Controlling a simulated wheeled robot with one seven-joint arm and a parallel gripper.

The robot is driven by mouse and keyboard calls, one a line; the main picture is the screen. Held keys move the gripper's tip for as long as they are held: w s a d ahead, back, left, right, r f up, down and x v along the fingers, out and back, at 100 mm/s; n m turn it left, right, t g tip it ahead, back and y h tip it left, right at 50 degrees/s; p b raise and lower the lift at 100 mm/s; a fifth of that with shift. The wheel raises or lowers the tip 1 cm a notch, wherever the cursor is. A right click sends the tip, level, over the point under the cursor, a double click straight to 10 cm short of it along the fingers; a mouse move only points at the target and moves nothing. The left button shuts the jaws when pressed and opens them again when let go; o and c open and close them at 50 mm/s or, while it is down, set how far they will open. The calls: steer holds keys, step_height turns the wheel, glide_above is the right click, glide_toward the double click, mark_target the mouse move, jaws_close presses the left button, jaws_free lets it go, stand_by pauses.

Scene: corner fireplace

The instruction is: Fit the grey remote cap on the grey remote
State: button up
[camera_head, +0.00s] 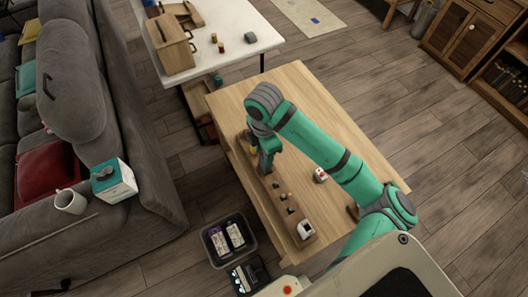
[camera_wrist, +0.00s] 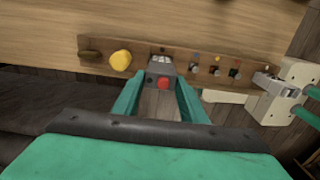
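A grey piece with a red button (camera_wrist: 162,83) fills the gap between my fingertips in the wrist view. A finger stands on each side of it, and I cannot tell whether they press on it. It is at the front edge of a long wooden strip, and I cannot tell whether it is the grey remote or its cap. In the head view my gripper (camera_head: 264,164) points down at the strip (camera_head: 273,192), near its far end, and hides this piece. A grey block (camera_head: 250,38) lies on the white table; I cannot tell what it is.
The strip carries a yellow knob (camera_wrist: 121,60), small pegs (camera_wrist: 215,71) and a white device (camera_head: 305,229) at the near end. A small white-and-red item (camera_head: 320,175) lies on the wooden table (camera_head: 330,125). A dark bin (camera_head: 222,259) stands on the floor beside it.

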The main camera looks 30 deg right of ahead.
steer(key=o, duration=0.3)
step_height(320, 180, up, 9)
steer(key=shift+d+r, duration=0.1)
steer(key=shift+r, duration=0.8)
